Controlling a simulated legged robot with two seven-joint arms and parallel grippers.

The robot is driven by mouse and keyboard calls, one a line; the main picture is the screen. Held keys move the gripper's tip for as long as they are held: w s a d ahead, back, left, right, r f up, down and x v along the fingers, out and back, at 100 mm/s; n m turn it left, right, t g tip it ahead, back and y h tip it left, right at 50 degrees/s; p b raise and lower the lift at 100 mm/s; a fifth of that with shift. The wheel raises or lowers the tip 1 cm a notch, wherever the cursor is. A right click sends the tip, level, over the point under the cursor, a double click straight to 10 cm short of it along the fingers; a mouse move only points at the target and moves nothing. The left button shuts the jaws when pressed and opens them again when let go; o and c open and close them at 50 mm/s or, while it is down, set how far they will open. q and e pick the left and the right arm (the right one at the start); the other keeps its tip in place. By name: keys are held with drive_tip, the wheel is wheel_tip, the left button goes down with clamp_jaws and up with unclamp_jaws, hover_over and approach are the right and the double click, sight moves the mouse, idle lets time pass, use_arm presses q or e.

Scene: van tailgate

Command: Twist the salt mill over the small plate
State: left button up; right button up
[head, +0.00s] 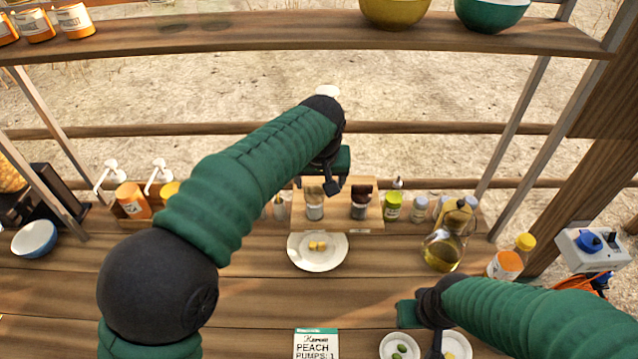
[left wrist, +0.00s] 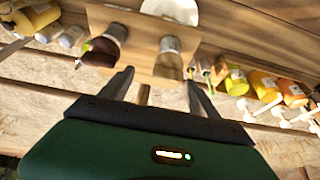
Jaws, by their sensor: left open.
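Two mills stand on a wooden stand (head: 340,190): one with a pale wooden top (head: 314,205) and one with a dark top (head: 360,205). No readable label shows which holds salt. In the left wrist view the pale-topped mill (left wrist: 168,58) and dark-topped mill (left wrist: 104,48) lie beyond the fingertips. My left gripper (left wrist: 160,78) is open and empty, just short of the mills. It also shows in the head view (head: 332,187), above the stand. The small white plate (head: 317,262) sits in front, holding small yellow pieces. My right gripper (head: 432,318) is low right; its jaws are unclear.
An oil jug (head: 444,248) and an orange-labelled bottle (head: 506,262) stand right of the plate. Several small bottles (head: 392,207) line the back. Two small dishes (head: 399,349) sit near my right gripper. A shelf (head: 300,32) spans above.

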sight(311, 186)
use_arm(q)
drive_tip(key=shift+d+f, duration=0.15)
drive_tip(key=shift+f, duration=0.4)
drive_tip(key=shift+a+f, duration=0.2)
drive_tip(key=shift+f, duration=0.05)
drive_tip(key=shift+w+a+f, duration=0.1)
drive_tip(key=shift+a, duration=0.35)
drive_tip(key=shift+w+a+f, duration=0.1)
drive_tip(key=shift+a, duration=0.3)
drive_tip(key=shift+w+a, duration=0.1)
drive_tip(key=shift+a, duration=0.15)
drive_tip(key=shift+f, duration=0.1)
drive_tip(key=shift+c, duration=0.9)
drive_tip(key=shift+d, duration=0.1)
drive_tip(key=shift+c, duration=1.1)
drive_tip(key=shift+d, duration=0.6)
drive_tip(key=c, duration=0.5)
drive_tip(key=shift+d, duration=0.1)
drive_tip(key=shift+c, duration=2.2)
drive_tip(key=shift+a+r, duration=0.2)
drive_tip(key=shift+a, duration=0.2)
use_arm(e)
drive_tip(key=shift+s+a+r, duration=0.15)
drive_tip(key=shift+a+r, duration=0.05)
drive_tip(key=shift+a, duration=0.4)
